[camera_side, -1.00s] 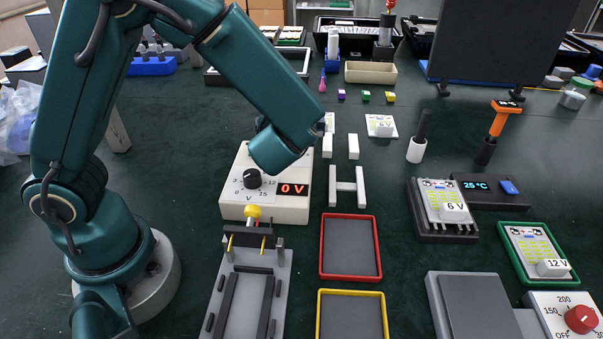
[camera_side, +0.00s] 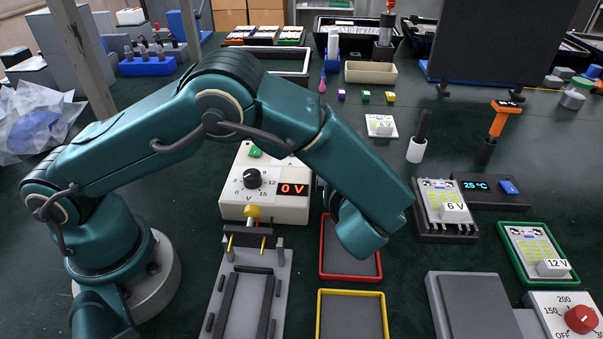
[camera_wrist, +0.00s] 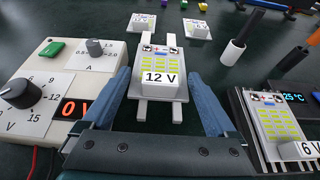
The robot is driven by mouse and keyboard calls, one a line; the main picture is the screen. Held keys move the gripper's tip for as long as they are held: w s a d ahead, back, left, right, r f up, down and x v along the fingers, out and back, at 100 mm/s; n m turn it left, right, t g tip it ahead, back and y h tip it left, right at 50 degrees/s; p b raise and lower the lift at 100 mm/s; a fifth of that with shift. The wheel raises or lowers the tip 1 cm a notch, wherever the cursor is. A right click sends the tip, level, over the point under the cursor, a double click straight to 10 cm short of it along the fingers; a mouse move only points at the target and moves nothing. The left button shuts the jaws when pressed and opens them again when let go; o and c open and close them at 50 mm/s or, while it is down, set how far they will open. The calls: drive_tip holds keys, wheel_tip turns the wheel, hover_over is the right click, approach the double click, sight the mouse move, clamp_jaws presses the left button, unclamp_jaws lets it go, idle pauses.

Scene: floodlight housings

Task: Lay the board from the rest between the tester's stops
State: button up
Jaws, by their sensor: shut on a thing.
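In the side view my arm hides the gripper, the held board and the rest. The tester (camera_side: 247,305) is a grey plate at the lower left with dark rails and small stops along its sides; its bed is empty. A dark head with yellow pins stands at its far end.
A supply box (camera_side: 262,205) reading 0 V stands behind the tester. Red (camera_side: 376,235) and yellow (camera_side: 352,316) trays are empty to its right. A 6 V board (camera_side: 440,200) sits on a dark stand, and another 12 V board (camera_side: 530,243) in a green tray.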

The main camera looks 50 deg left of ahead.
drive_tip(key=shift+w+d+f, duration=0.1)
drive_tip(key=shift+d+f, duration=0.2)
drive_tip(key=shift+d, duration=0.05)
drive_tip(key=shift+f, duration=1.7)
drive_tip(key=shift+f, duration=0.1)
drive_tip(key=o, duration=1)
drive_tip(key=shift+f, duration=0.1)
drive_tip(key=v, duration=0.4)
drive_tip(key=shift+s+d+r, duration=0.25)
drive_tip(key=shift+s+d, duration=0.1)
drive_tip(key=shift+s, duration=0.05)
drive_tip(key=c, duration=0.7)
